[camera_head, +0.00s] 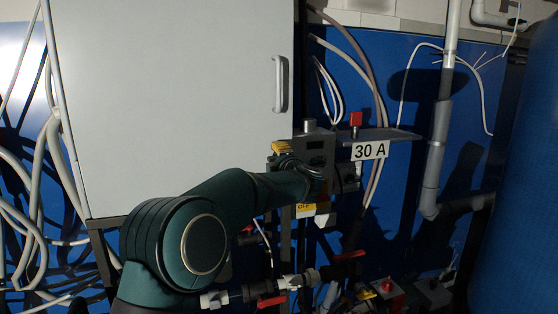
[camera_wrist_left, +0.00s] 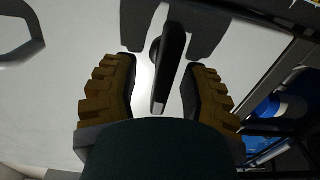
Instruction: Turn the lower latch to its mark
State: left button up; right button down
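In the left wrist view a black latch lever (camera_wrist_left: 168,65) stands out from a white panel (camera_wrist_left: 65,75). My left gripper (camera_wrist_left: 163,75) is open, with one ridged yellow-brown finger on each side of the lever. The lever lies between the fingers; a gap shows on its left, and the right finger is very close, so contact there is unclear. In the head view my left gripper (camera_head: 282,150) is by the lower right corner of the large white cabinet door (camera_head: 180,110), and it hides the latch. I cannot make out the mark. My right gripper is not in view.
A door handle (camera_head: 280,84) stands out above the gripper. A small shelf with a "30 A" label (camera_head: 370,150) and a red knob (camera_head: 355,119) is close on the right. Pipes with red valve levers (camera_head: 271,301) run below. Cables hang at the left.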

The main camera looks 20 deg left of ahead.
pick_arm(q)
jog(key=v, duration=1.2)
jog(key=s+d+f+m+g+h, duration=0.2)
jog(key=f+m+h, duration=0.4)
jog(key=f, duration=1)
jog(key=s+d+f+m+g+h, duration=0.1)
jog(key=s+f+m+h, duration=0.2)
jog(key=f+m, duration=0.95)
jog(key=s+d+f+g+h, duration=0.1)
jog(key=s+f+g, duration=0.1)
jog(key=s+f, duration=0.5)
jog(key=s+d+f+g+h, duration=0.1)
jog(key=s+f+g+h, duration=0.2)
jog(key=f, duration=0.7)
jog(key=s+f+m+g, duration=0.2)
jog(key=s+f, duration=0.1)
jog(key=s, duration=0.6)
jog(key=s+d+f+m+g, duration=0.1)
jog(key=s+f+m+g, duration=0.2)
jog(key=s, duration=0.6)
jog(key=shift+s+d+f+h, duration=0.2)
jog(key=shift+s+f+h, duration=0.2)
jog(key=shift+f, duration=0.1)
